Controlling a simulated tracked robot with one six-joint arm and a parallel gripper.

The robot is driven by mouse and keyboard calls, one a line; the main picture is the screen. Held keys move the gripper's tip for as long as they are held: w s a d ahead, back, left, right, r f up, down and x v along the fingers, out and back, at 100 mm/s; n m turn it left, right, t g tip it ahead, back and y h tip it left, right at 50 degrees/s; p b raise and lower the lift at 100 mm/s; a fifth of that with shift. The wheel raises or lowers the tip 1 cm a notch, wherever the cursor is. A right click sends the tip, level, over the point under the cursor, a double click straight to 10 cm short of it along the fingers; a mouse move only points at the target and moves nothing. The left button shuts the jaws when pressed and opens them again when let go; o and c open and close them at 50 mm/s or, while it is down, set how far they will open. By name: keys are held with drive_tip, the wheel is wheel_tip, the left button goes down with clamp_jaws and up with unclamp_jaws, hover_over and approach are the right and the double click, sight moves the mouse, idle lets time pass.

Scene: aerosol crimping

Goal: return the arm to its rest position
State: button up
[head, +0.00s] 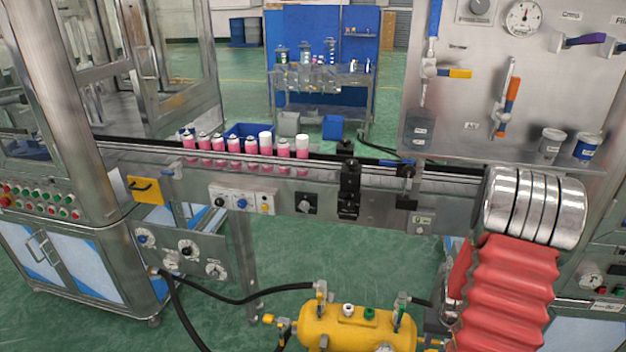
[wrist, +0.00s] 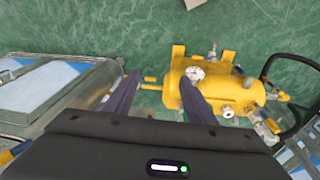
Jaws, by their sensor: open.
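My gripper (wrist: 158,98) shows in the wrist view with its two dark fingers apart and nothing between them. It points down toward the green floor, beside the yellow tank. In the head view my arm, with a red ribbed sleeve and shiny metal rings, stands at the right, in front of the conveyor's right end. The gripper itself is not visible in the head view.
The yellow tank (head: 358,326) with valves and hoses sits low in front of the conveyor (head: 320,178). Several pink cans (head: 235,146) stand on the conveyor. A valve panel (head: 470,100) rises at the right, and a machine cabinet (head: 75,260) stands at the left. Green floor lies between.

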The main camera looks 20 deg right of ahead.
drive_tip(key=s+a+r+n+t, duration=0.2)
drive_tip(key=a+r+n, duration=0.1)
drive_tip(key=a+r, duration=1.5)
drive_tip(key=s+a+r+n+t+y, duration=0.1)
drive_tip(key=a+r+n, duration=0.3)
drive_tip(key=a+r, duration=1.4)
drive_tip(key=shift+s+a+r+t+y, duration=0.15)
drive_tip(key=shift+s+r+t+y, duration=0.15)
drive_tip(key=shift+s+r+t, duration=0.45)
drive_tip(key=shift+s+f, duration=0.15)
drive_tip(key=shift+f, duration=0.05)
drive_tip(key=shift+c, duration=0.5)
